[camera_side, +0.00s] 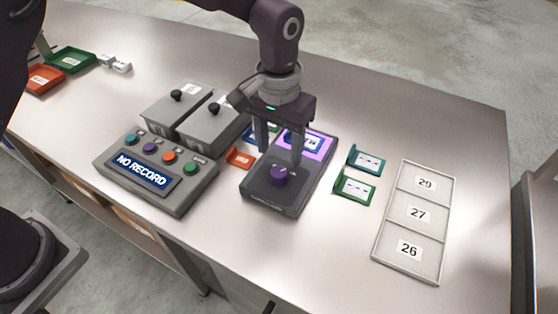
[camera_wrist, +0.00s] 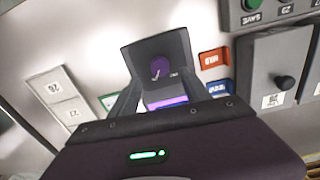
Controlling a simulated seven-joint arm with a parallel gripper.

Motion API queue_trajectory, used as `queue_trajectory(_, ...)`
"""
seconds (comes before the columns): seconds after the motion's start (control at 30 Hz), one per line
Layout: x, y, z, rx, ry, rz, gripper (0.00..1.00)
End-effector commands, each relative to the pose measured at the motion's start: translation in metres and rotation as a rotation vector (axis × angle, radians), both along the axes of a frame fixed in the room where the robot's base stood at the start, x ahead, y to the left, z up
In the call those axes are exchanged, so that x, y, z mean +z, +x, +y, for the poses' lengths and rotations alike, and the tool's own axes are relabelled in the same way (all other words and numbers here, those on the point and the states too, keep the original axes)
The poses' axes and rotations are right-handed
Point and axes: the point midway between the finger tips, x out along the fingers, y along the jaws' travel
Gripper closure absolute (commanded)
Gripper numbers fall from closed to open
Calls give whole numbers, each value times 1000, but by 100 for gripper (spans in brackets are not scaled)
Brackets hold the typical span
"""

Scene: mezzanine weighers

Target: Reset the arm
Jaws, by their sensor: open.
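My gripper (camera_side: 279,157) hangs open, fingers pointing down, over a dark grey device (camera_side: 262,194) with a purple knob (camera_side: 279,176) and a purple-lit display (camera_side: 318,147). Nothing is between the fingers. In the side view the fingers partly cover the display, and the knob stands just in front of them. In the wrist view the knob (camera_wrist: 158,69) shows beyond the fingers, with part of the purple display (camera_wrist: 166,102) between them. I cannot tell how far the fingertips are above the device.
A control panel (camera_side: 116,156) reading "NO RECORD", with several coloured buttons, stands left. Two grey boxes (camera_side: 168,108) with black knobs are behind it. Teal (camera_side: 352,155) and green (camera_side: 342,188) tags lie right, beside a tray (camera_side: 377,248) labelled 29, 27, 26. Red (camera_side: 42,80) and green (camera_side: 70,60) trays lie far left.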

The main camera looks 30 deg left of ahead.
Motion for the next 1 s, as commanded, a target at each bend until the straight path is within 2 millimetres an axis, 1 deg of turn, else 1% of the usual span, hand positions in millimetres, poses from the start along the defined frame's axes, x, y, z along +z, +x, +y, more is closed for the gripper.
queue_trajectory(0.03, 6, 0, 0, 0, 0, -2, 45)
queue_trajectory(0.1, 9, 0, 0, 0, 0, -1, 45)
queue_trajectory(0.47, 9, 0, 0, 0, 1, 1, 45)
queue_trajectory(0.53, 13, 0, 2, 2, -2, -3, 45)
queue_trajectory(0.57, 20, -1, 6, 5, -8, -10, 45)
queue_trajectory(0.63, 50, -6, 24, 18, -30, -37, 45)
queue_trajectory(0.67, 68, -10, 36, 25, -43, -57, 45)
queue_trajectory(0.7, 93, -21, 55, 34, -61, -86, 45)
queue_trajectory(0.73, 112, -32, 70, 39, -74, -110, 45)
queue_trajectory(0.77, 129, -45, 86, 44, -83, -136, 45)
queue_trajectory(0.8, 149, -64, 105, 47, -93, -172, 45)
queue_trajectory(0.83, 161, -79, 118, 50, -99, -200, 45)
queue_trajectory(0.87, 172, -95, 131, 52, -102, -230, 45)
queue_trajectory(0.9, 181, -118, 147, 53, -101, -268, 45)
queue_trajectory(0.97, 189, -153, 166, 56, -92, -325, 45)
queue_trajectory(1.0, 190, -174, 176, 56, -84, -360, 45)
